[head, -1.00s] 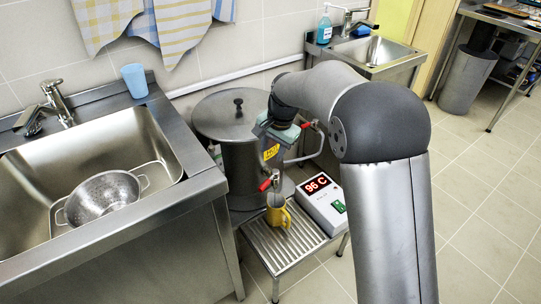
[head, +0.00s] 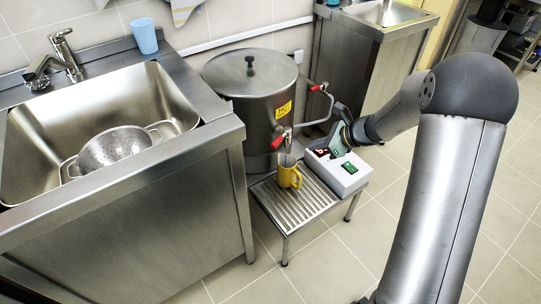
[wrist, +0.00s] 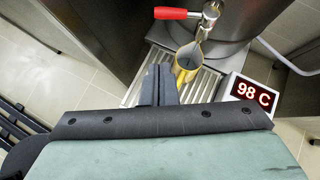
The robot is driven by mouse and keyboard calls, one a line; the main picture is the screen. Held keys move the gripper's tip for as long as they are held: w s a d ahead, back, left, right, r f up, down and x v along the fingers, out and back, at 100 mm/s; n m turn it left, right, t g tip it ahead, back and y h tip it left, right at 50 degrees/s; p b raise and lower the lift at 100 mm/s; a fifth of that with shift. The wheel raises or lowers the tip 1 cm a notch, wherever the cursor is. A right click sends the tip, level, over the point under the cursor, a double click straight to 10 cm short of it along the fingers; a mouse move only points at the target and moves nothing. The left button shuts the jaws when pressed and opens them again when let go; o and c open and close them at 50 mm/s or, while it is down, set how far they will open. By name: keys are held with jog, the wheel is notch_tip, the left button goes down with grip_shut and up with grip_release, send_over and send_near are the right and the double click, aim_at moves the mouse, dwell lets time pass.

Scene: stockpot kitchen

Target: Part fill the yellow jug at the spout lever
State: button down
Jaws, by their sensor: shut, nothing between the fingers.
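The yellow jug (head: 290,174) stands upright on the slatted stand, below the spout (head: 288,140) of the steel boiler (head: 250,92). The wrist view shows the jug (wrist: 188,70) from above, its mouth under the spout (wrist: 207,17). The red spout lever (head: 278,142) points to the left of the spout; it also shows in the wrist view (wrist: 171,13). I cannot tell whether water runs or how full the jug is. My gripper (head: 337,138) is beside the readout box, apart from lever and jug. In the wrist view its fingers (wrist: 159,84) are together and empty.
The readout box (head: 343,174) stands right of the jug and reads 98 C in the wrist view. A second red-handled tap (head: 319,87) and pipe are on the boiler's right. A sink counter (head: 215,143) with a colander (head: 116,150) is at left. Floor is clear in front.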

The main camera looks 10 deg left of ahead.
jog(key=d+m, duration=0.1)
jog(key=t+b, duration=0.1)
jog(key=b, duration=0.1)
send_near(281, 139)
jog(key=a+f, duration=0.4)
jog(key=f, duration=0.2)
jog(key=shift+w+a+m, duration=0.25)
jog(key=shift+m, duration=0.15)
